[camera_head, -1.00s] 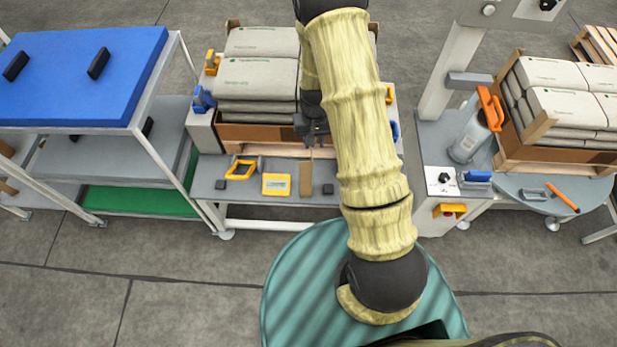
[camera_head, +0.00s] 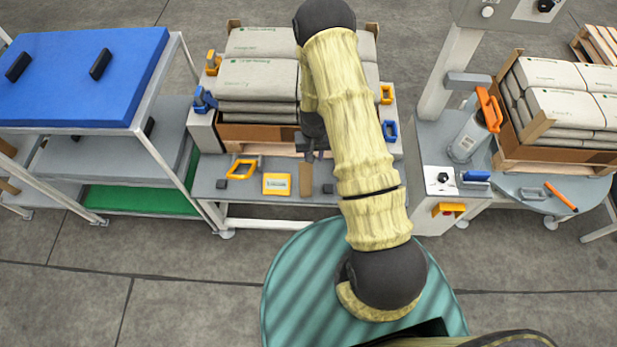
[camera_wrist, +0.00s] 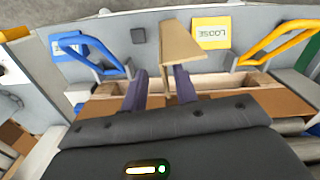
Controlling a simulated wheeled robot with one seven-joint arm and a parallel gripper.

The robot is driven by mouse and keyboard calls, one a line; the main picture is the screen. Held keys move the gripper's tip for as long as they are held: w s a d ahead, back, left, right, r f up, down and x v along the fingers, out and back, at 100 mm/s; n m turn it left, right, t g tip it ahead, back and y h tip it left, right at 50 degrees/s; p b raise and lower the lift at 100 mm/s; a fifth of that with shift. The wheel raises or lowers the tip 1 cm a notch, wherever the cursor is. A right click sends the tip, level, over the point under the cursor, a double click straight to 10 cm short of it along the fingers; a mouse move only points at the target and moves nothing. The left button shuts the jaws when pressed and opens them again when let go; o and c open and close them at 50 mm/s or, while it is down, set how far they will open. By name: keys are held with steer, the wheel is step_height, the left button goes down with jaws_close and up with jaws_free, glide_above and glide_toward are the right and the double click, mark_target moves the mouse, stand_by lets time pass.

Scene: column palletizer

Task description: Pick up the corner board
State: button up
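The corner board (camera_head: 305,180) is a narrow tan strip on the grey front shelf, between a yellow card and a small dark block. In the wrist view the corner board (camera_wrist: 186,42) shows as an angled tan piece just ahead of my fingers, with one flange reaching toward the gap between them. My gripper (camera_head: 311,155) hangs just behind the board in the head view. In the wrist view my gripper (camera_wrist: 161,73) has its two dark fingers apart. I cannot tell whether they touch the board.
Stacked bags (camera_head: 257,78) in a box stand behind the shelf. Blue (camera_wrist: 88,48) and yellow (camera_wrist: 280,42) handles flank my gripper in the wrist view. The yellow card (camera_head: 276,184) lies beside the board. A blue-topped rack (camera_head: 80,75) stands left, and a grey post (camera_head: 449,75) right.

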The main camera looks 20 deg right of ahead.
mark_target(305, 176)
steer(key=f, duration=0.3)
steer(key=f+p, duration=0.1)
steer(key=f, duration=0.1)
steer(key=shift+a, duration=0.3)
jaws_close()
